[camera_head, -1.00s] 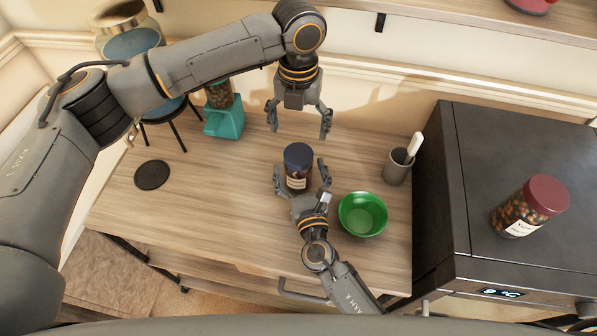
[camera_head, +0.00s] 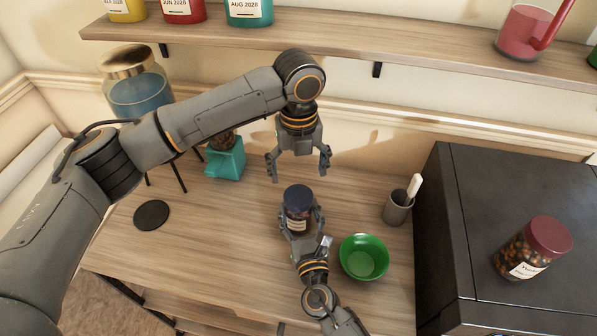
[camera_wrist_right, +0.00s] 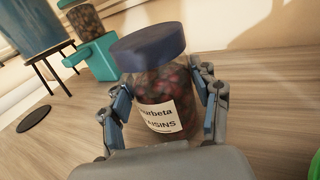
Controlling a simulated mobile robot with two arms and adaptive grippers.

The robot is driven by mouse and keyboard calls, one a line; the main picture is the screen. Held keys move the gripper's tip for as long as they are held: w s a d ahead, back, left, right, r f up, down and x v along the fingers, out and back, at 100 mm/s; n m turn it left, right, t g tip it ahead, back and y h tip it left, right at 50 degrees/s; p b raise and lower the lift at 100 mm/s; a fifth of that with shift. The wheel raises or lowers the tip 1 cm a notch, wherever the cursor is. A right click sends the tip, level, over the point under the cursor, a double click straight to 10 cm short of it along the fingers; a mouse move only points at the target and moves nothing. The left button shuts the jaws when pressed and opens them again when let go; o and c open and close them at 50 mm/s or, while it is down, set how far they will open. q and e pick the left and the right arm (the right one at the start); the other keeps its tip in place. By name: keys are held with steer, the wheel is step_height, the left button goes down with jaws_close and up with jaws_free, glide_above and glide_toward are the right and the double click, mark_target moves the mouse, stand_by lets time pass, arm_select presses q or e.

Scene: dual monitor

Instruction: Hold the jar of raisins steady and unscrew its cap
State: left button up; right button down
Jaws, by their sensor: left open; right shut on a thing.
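The jar of raisins (camera_head: 297,222) stands upright on the wooden table, with its dark blue cap (camera_head: 298,195) on top. In the right wrist view the jar (camera_wrist_right: 160,90) shows a white label reading "RAISINS", and the cap (camera_wrist_right: 147,46) sits on it. My right gripper (camera_head: 300,218) is shut on the jar body below the cap, one finger on each side. My left gripper (camera_head: 298,168) is open and empty, fingers pointing down, above and behind the cap and apart from it.
A green bowl (camera_head: 363,257) stands right of the jar. A grey cup (camera_head: 397,208) with a white utensil is behind it. A black appliance (camera_head: 500,200) at right bears a red-lidded jar (camera_head: 530,250). A teal dispenser (camera_head: 226,160) and black coaster (camera_head: 152,215) are at left.

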mark_target(299, 196)
arm_select(q)
step_height(299, 196, down, 8)
steer(key=shift+r, duration=0.2)
steer(key=shift+c, duration=0.5)
